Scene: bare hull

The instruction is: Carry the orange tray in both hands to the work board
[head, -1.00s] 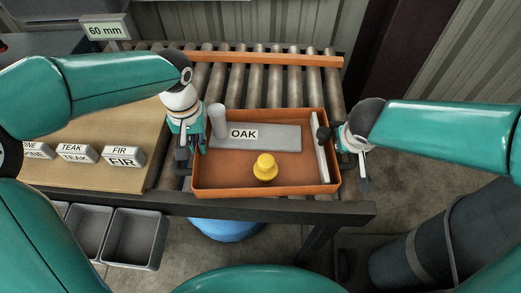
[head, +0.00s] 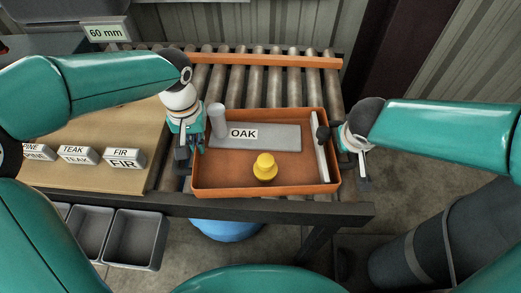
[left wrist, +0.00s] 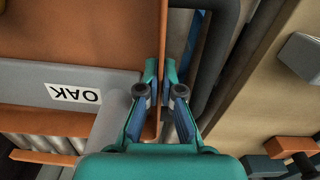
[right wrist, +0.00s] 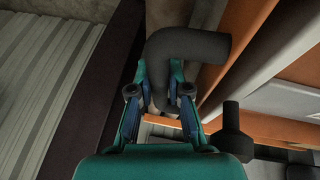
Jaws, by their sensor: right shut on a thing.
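The orange tray (head: 225,182) sits on the roller conveyor. It holds a grey slab labelled OAK (head: 280,137), a grey cylinder (head: 218,121), a yellow knob (head: 265,168) and a pale bar (head: 320,147). My left gripper (head: 190,155) is at the tray's left side. In the left wrist view its open fingers (left wrist: 161,78) straddle the orange wall, and a dark handle (left wrist: 213,75) is beside them. My right gripper (head: 348,160) is at the right side, shut on the tray's dark handle (right wrist: 185,48). The tan work board (head: 90,185) is left of the tray.
Blocks labelled PINE (head: 38,152), TEAK (head: 77,155) and FIR (head: 124,158) stand on the board. Grey bins (head: 133,240) hang below its front edge. An orange rail (head: 265,61) crosses the rollers behind the tray. A blue round object (head: 226,230) is underneath.

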